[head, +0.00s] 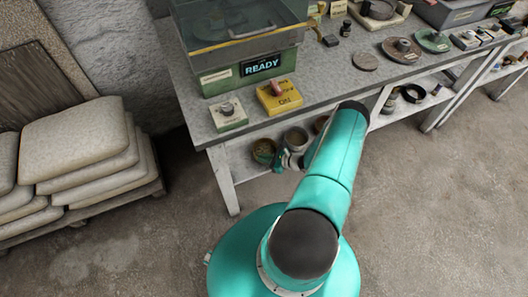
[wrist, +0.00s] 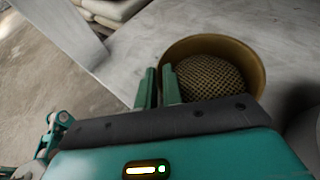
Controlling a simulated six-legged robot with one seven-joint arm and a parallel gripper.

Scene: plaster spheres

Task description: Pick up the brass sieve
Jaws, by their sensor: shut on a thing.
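The brass sieve (wrist: 257,69) is a round, brass-coloured ring with a dark mesh, seen at close range in the wrist view. My gripper (wrist: 159,80) is at its left side, with its two green fingers shut on the near-left part of the rim, one finger on each side of the wall. The near part of the sieve is hidden behind my gripper's body. In the head view the sieve (head: 264,150) appears on the low shelf under the bench, and my arm hides much of that area.
The bench (head: 330,88) stands above the shelf, with a leg (head: 223,178) at its left end. Round vessels (head: 297,138) stand near the sieve on the shelf. Stacked sacks (head: 85,145) are at the left. The floor in front is clear.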

